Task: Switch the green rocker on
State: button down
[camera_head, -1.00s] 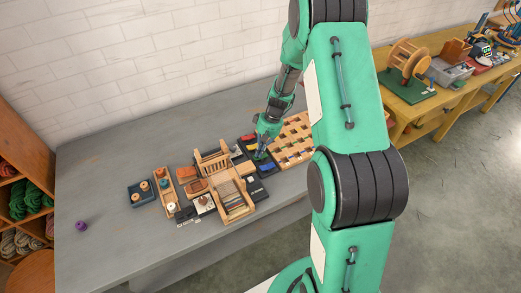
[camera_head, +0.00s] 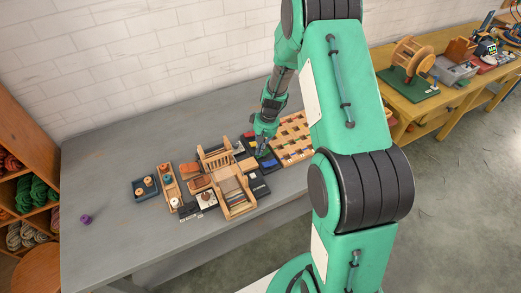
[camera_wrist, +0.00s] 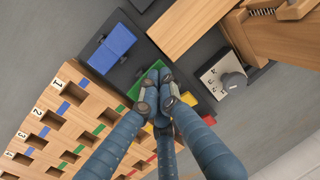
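The green rocker (camera_wrist: 141,84) is in the wrist view on a dark panel, partly hidden by my fingertips. My gripper (camera_wrist: 165,88) has its blue-grey fingers drawn together, with the tips over or against the green rocker's right part. Contact and which way the rocker is tilted cannot be told. A larger blue rocker (camera_wrist: 112,46) sits beside it, up and left. In the head view my gripper (camera_head: 262,146) is low over the dark panel near the blue rocker (camera_head: 269,163); the green one is not clear there.
A numbered wooden rack (camera_wrist: 70,125) with colour marks lies left of the panel. A white-faced box with a grey knob (camera_wrist: 234,82) and wooden parts lie right. A small loom (camera_head: 228,185) stands close by. The table's left side (camera_head: 110,190) is mostly clear.

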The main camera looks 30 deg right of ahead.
jog(key=shift+s+f, duration=0.55)
jog(key=shift+f, duration=0.05)
jog(key=shift+d, duration=0.6)
jog(key=shift+d+r, duration=0.2)
jog(key=shift+r, duration=0.35)
notch_tip(320, 180, up, 14)
jog(key=d+p, duration=0.3)
jog(key=shift+w, duration=0.4)
jog(key=shift+f, duration=0.15)
